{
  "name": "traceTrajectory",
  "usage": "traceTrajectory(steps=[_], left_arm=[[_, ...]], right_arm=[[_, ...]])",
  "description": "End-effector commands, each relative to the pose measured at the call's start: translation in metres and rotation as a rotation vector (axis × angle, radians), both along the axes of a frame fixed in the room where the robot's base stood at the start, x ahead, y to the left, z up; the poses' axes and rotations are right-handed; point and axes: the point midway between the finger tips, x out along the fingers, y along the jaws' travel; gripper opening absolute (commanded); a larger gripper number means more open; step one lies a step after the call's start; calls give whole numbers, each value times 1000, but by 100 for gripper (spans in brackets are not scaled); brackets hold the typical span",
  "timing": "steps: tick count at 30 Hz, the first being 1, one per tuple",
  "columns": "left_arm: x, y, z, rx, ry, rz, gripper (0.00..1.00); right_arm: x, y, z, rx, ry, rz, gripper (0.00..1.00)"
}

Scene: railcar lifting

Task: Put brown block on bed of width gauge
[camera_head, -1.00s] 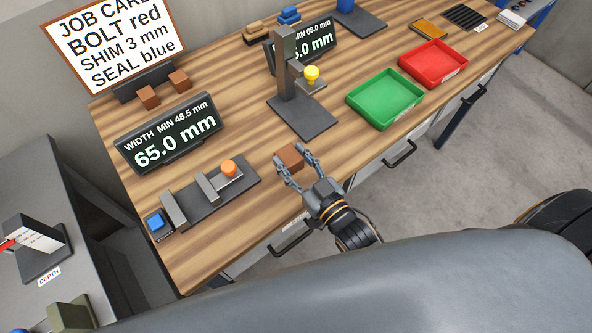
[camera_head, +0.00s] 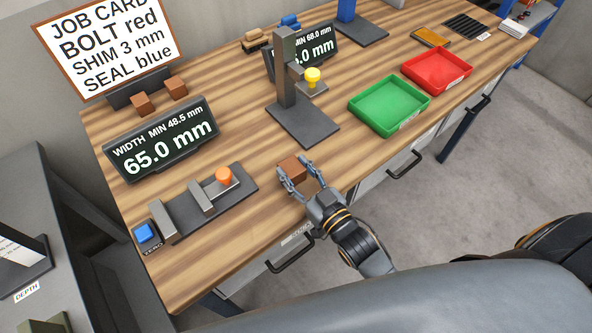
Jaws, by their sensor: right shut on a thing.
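The brown block (camera_head: 292,168) is at the front part of the wooden bench, right of the width gauge. My right gripper (camera_head: 297,183) is shut on the block, with a finger on either side of it. I cannot tell whether the block still touches the bench. The width gauge (camera_head: 239,189) has a dark flat base, two grey upright jaws with a gap between them, and an orange knob (camera_head: 223,176). Its display (camera_head: 163,138) behind it reads 65.0 mm, MIN 48.5 mm. My left gripper is not in view.
A blue button (camera_head: 144,232) marked ZERO sits at the gauge's left end. A height gauge with a yellow knob (camera_head: 312,76) stands behind the block. Green (camera_head: 427,103) and red (camera_head: 466,70) trays lie right. Two more brown blocks (camera_head: 140,104) sit by the job card.

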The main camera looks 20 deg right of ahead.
Motion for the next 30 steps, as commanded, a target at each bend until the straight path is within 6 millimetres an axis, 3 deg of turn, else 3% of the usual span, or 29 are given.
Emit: traceTrajectory(steps=[2,3,6,19,30], left_arm=[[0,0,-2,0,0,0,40],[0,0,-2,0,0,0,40],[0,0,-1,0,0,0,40],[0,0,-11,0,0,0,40],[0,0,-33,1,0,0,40]], right_arm=[[0,0,-3,1,-2,0,11],[0,0,-3,0,-1,0,53],[0,0,-3,0,0,0,70],[0,0,-6,1,1,0,70],[-74,-16,-2,0,6,0,70]])
